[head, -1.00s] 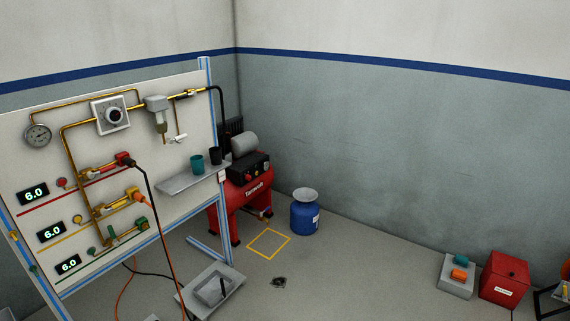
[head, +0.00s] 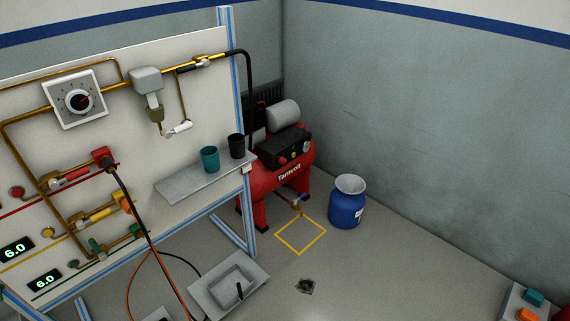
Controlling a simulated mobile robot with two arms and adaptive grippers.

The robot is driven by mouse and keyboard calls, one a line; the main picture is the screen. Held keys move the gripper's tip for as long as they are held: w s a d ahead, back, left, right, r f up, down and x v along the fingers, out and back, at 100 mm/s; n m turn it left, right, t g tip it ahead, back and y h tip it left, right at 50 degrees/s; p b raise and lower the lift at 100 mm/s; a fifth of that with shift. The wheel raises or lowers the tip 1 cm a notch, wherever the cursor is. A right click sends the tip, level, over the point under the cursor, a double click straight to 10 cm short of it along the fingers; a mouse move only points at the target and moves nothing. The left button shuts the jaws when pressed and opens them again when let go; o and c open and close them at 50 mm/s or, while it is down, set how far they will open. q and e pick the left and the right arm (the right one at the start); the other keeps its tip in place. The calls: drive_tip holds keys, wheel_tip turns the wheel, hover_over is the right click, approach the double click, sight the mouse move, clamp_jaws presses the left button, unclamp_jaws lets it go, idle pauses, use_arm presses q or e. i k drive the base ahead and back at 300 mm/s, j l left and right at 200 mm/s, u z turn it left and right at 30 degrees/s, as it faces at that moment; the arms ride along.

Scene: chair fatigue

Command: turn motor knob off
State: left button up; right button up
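In the head view a red compressor (head: 285,178) marked "Tarnvolt" stands on the floor past the right end of the white panel. Its black control box (head: 284,149) carries small round controls on the front. They are too small to tell a knob's setting. A separate black dial knob (head: 78,101) with a red mark sits on a white square plate on the panel. No label shows which of these is the motor knob. Neither of my grippers is in view.
The white panel (head: 200,110) with pipes, valves and readouts fills the left side. A shelf (head: 180,188) holds two cups. A blue canister (head: 347,207) stands right of the compressor, near a yellow floor square (head: 300,250). Open floor lies to the right.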

sight(283, 160)
drive_tip(key=i+l, duration=0.25)
drive_tip(key=i+l+u, duration=0.1)
drive_tip(key=l, duration=0.3)
drive_tip(key=i+l, duration=0.3)
drive_tip(key=i+l+u, duration=0.1)
drive_tip(key=i+l, duration=0.15)
drive_tip(key=l, duration=0.15)
